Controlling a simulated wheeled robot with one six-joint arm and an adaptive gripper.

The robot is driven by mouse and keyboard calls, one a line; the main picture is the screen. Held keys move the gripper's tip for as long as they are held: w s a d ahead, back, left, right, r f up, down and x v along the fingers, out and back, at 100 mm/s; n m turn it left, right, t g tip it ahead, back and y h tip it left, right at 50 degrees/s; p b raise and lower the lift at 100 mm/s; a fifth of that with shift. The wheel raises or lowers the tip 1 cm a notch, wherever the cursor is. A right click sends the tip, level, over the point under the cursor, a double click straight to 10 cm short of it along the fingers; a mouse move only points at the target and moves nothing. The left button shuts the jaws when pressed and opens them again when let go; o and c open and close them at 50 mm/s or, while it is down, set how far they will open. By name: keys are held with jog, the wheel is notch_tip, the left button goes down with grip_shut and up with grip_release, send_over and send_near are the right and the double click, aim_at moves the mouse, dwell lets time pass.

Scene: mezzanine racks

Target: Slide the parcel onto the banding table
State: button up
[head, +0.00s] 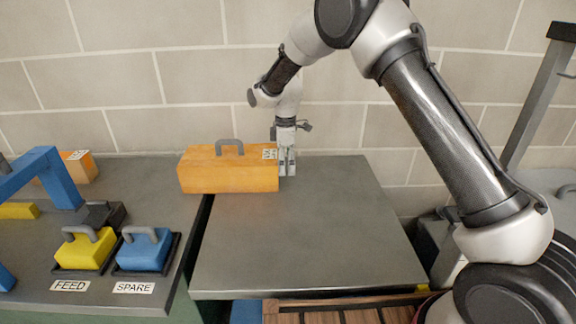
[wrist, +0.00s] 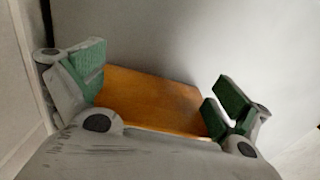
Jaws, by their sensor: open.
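The orange parcel (head: 228,176) has a grey handle on top and a white label at its right end. It straddles the dark gap between the left bench and the grey banding table (head: 310,240), with its right part over the table. My gripper (head: 288,172) points down at the right end of the parcel, close to it; I cannot tell if they touch. In the wrist view my gripper (wrist: 168,95) is open, with green pads spread apart, and the orange parcel (wrist: 150,98) shows between and beyond them.
The left bench holds a yellow block (head: 84,249) above a FEED label and a blue block (head: 144,250) above a SPARE label. A blue frame (head: 45,175) and another orange box (head: 80,166) stand farther left. A block wall is behind. The table's front and right are clear.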

jog(key=shift+a, duration=0.75)
dwell(0.5)
jog(key=shift+d, duration=1.5)
notch_tip(320, 180, up, 13)
